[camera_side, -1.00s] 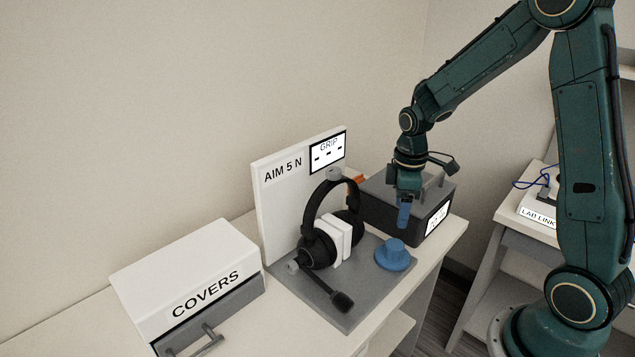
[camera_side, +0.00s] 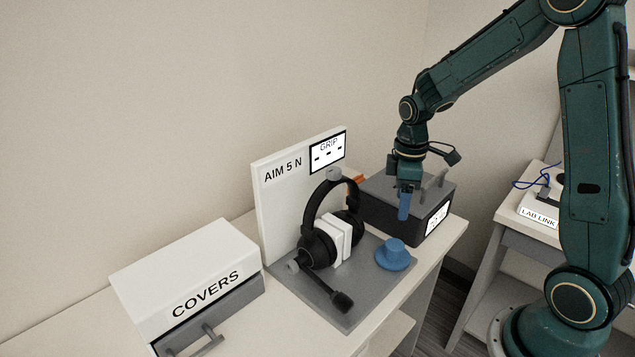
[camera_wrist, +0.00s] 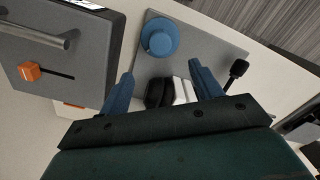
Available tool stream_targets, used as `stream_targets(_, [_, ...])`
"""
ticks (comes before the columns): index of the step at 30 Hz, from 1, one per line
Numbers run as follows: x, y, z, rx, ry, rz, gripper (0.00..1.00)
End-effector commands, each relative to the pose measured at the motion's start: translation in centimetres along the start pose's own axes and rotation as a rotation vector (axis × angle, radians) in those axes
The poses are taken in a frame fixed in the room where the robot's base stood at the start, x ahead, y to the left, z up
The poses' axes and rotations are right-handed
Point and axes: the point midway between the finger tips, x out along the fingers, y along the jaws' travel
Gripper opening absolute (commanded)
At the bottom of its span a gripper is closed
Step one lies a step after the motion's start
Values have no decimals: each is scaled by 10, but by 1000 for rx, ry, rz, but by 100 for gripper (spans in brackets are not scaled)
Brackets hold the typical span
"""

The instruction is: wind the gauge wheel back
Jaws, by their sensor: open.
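The blue gauge wheel (camera_side: 393,255) sits on the right part of the grey base plate, beside a black headset (camera_side: 318,245) clamped around white blocks (camera_side: 336,238). In the wrist view the wheel (camera_wrist: 159,38) is a round blue knob at the top middle. My gripper (camera_side: 404,207) is above the wheel and apart from it, pointing down. Its two blue fingers (camera_wrist: 162,80) are spread with nothing held between them. The panel display (camera_side: 327,152) reads GRIP with dashes, next to the text AIM 5 N.
A dark grey box (camera_side: 378,212) with a handle stands behind the wheel; an orange slider (camera_wrist: 30,71) is on its top. A COVERS drawer unit (camera_side: 195,275) stands at the left. The headset's microphone (camera_side: 341,301) reaches forward over the plate. A LAB LINK table (camera_side: 525,225) is at the right.

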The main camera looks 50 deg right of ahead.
Motion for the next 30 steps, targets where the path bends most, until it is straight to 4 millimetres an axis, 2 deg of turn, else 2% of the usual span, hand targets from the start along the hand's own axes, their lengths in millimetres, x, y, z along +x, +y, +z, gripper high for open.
stream_targets(8, [4, 12, -11, 214, -69, -66, 64])
stream_targets(21, [10, 37, -32, 752, -302, -161, 64])
stream_targets(30, [10, 41, -36, 865, -360, -167, 64])
